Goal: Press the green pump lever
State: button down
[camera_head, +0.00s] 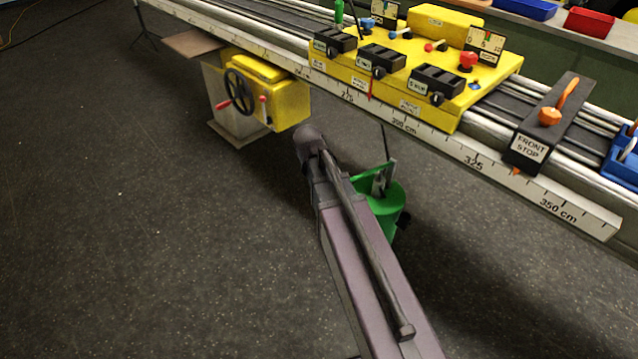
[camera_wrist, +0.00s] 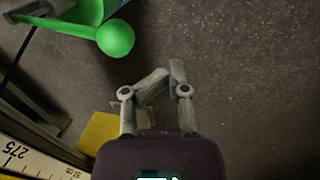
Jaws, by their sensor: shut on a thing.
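The green pump (camera_head: 393,198) is a green bucket-like body on the floor below the rail, partly hidden behind my arm in the head view. A thin green lever (camera_head: 372,171) slants across its top. In the wrist view the green lever (camera_wrist: 65,27) ends in a round green knob (camera_wrist: 115,38) at the upper left. My gripper (camera_wrist: 170,76) has its fingers drawn together. The knob lies up and to the left of the fingertips, with a gap between them in the picture. I see nothing clearly between the fingers. My gripper is hidden in the head view.
A long rail with a centimetre scale (camera_head: 475,163) runs above the pump. It carries a yellow carriage (camera_head: 425,112) and a front stop (camera_head: 540,135). A yellow box with a black handwheel (camera_head: 239,92) stands left. The floor in front is open.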

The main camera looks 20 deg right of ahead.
jog(key=c, duration=1.2)
grip_release()
grip_shut()
jog(key=w+d+r+y+p, duration=0.1)
jog(key=d+r+p, duration=0.2)
jog(key=r+p, duration=0.3)
jog(key=w+d+r+g+y+p, duration=0.1)
jog(key=w+d+r+p, duration=0.1)
jog(key=r+p, duration=0.4)
jog(key=shift+d, duration=0.55)
